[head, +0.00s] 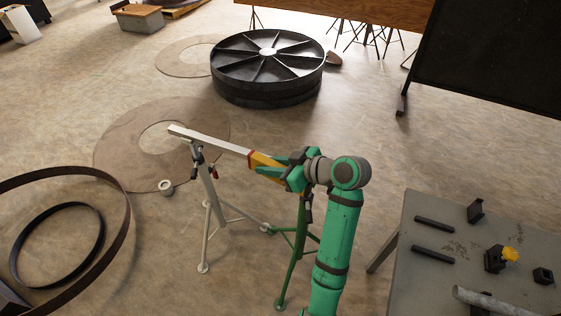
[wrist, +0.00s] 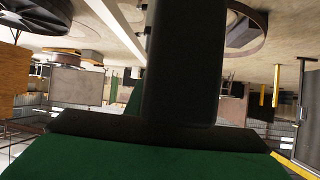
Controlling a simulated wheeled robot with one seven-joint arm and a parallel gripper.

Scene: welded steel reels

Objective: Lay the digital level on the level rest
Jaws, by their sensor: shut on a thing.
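The digital level (head: 262,162), yellow with a red end, is in my gripper (head: 284,170), whose green fingers are shut on it. It lies in line with a long pale bar (head: 212,140), which I take for the level rest, carried by a light grey stand (head: 211,195) and a green stand (head: 301,235). I cannot tell whether the level touches the bar or is just above it. In the wrist view a pale bar (wrist: 119,27) runs off the top, and dark gripper parts hide the level.
A grey table (head: 408,270) at the lower right holds dark bars, a yellow-knobbed clamp and a pipe. A spoked reel (head: 268,65) lies behind. A dark panel (head: 490,50) stands at the upper right.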

